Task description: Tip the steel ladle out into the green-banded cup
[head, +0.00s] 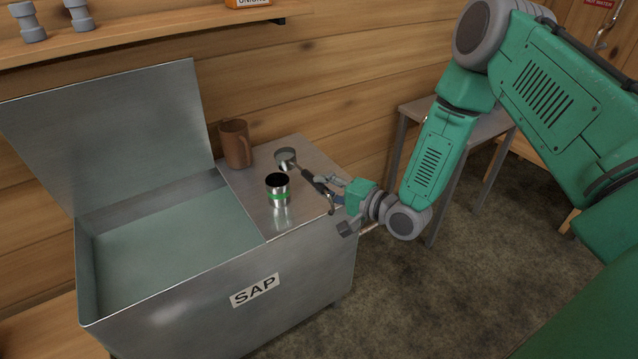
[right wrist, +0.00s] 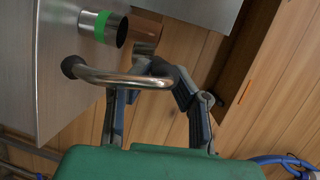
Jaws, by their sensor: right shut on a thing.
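The green-banded cup (head: 279,198) stands upright on the steel top beside the open pan, its dark mouth facing up. The steel ladle (head: 287,163) has its bowl just behind the cup in the head view, apart from the cup's mouth and looking roughly upright. I cannot tell what is in the bowl. My right gripper (head: 329,188) is shut on the ladle's dark handle, to the right of the cup. In the right wrist view the cup (right wrist: 104,25) shows at the top, with the ladle's bowl (right wrist: 146,47) near it. My left gripper is not in view.
A brown mug (head: 235,144) stands behind the cup, near the wall. The sap tank (head: 180,308) has its lid (head: 110,130) raised at left. A bent metal handle (right wrist: 120,79) crosses the wrist view. A small table (head: 487,125) stands right of the tank.

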